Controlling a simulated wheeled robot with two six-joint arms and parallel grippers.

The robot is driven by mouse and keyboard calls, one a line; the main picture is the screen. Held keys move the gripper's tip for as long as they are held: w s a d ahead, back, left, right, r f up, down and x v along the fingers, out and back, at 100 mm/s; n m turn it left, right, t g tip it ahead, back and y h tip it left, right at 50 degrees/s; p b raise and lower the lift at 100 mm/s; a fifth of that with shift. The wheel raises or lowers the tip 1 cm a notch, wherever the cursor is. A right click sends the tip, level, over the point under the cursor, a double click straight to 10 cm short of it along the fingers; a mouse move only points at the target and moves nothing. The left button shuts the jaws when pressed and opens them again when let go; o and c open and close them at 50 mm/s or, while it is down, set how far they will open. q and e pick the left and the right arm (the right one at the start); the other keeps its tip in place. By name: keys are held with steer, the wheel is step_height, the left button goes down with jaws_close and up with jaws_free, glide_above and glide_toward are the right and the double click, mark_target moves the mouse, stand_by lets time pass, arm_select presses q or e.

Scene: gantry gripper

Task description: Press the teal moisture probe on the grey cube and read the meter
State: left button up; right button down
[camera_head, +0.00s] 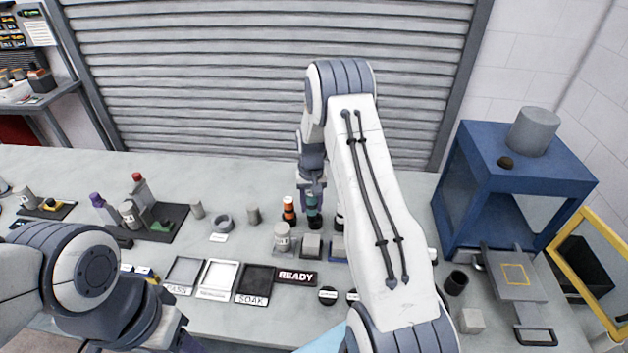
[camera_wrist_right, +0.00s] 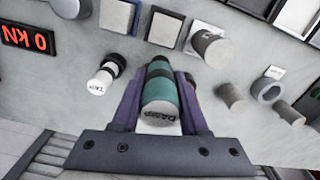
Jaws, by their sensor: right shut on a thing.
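The teal probe (camera_head: 314,207) is upright between the fingers of my right gripper (camera_head: 313,185), at the back of the bench. In the right wrist view the gripper (camera_wrist_right: 160,105) is shut around the teal probe (camera_wrist_right: 160,92); whether its base touches the bench is unclear. Two small grey blocks sit nearer on the bench, a left one (camera_head: 311,246) and a right one (camera_head: 338,248) partly behind my arm. Another grey cube (camera_head: 471,320) is at the front right. A red-lit display (camera_wrist_right: 28,38) shows a zero with letters, upside down. My left gripper is barely visible at bottom left.
An orange-banded probe (camera_head: 289,210) stands close left of the teal one; a white one (camera_wrist_right: 104,75) is on the other side. A blue press frame (camera_head: 520,180) stands right.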

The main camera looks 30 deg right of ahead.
arm_select(q)
step_height(320, 180, up, 5)
steer(key=p, duration=0.3)
steer(key=shift+f+b, duration=1.95)
steer(key=shift+f, duration=0.15)
arm_select(e)
steer(key=shift+s+a+f, duration=0.35)
steer(key=shift+s+f, duration=0.2)
steer(key=shift+f, duration=0.25)
steer(key=shift+s+a+f, duration=0.35)
steer(key=shift+s+f, duration=0.25)
steer(key=shift+f, duration=0.25)
steer(key=shift+s+a+f, duration=0.35)
steer(key=shift+s+f, duration=0.2)
steer(key=shift+f, duration=0.25)
arm_select(q)
steer(key=shift+f+b, duration=0.45)
arm_select(e)
steer(key=shift+s+f, duration=0.1)
steer(key=shift+f, duration=0.45)
arm_select(q)
steer(key=shift+r, duration=0.1)
arm_select(e)
steer(key=shift+r, duration=0.1)
